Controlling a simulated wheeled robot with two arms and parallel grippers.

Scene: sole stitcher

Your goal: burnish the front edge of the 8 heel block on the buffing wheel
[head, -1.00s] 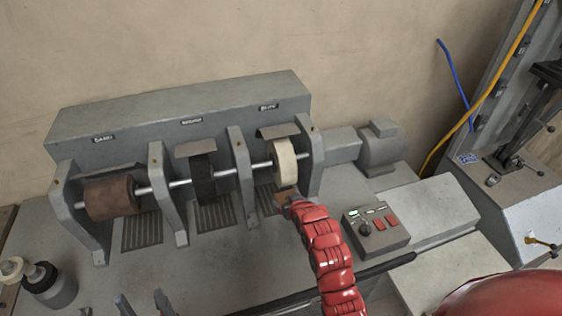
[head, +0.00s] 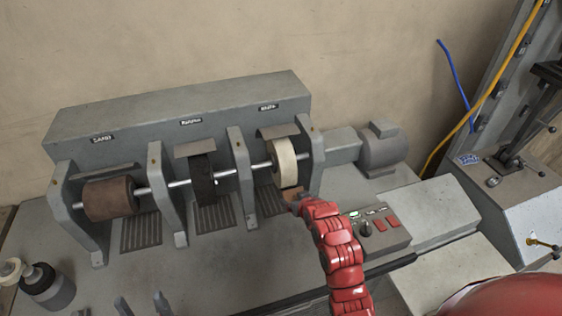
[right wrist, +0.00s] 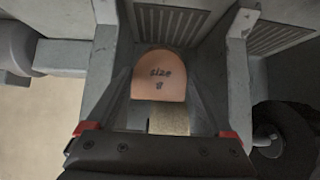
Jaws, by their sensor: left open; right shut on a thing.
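In the head view the block (head: 291,194) shows as a small brown patch just below the cream buffing wheel (head: 284,164), partly hidden by my gripper. My left gripper (head: 141,305) is open and empty at the bottom edge.
The same shaft carries a brown roller (head: 110,198) and a black wheel (head: 201,180) between grey upright brackets (head: 240,170). A control box (head: 380,229) with red buttons stands right of my right arm. A dark bottle (head: 48,287) stands at left. The front bench is partly clear.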

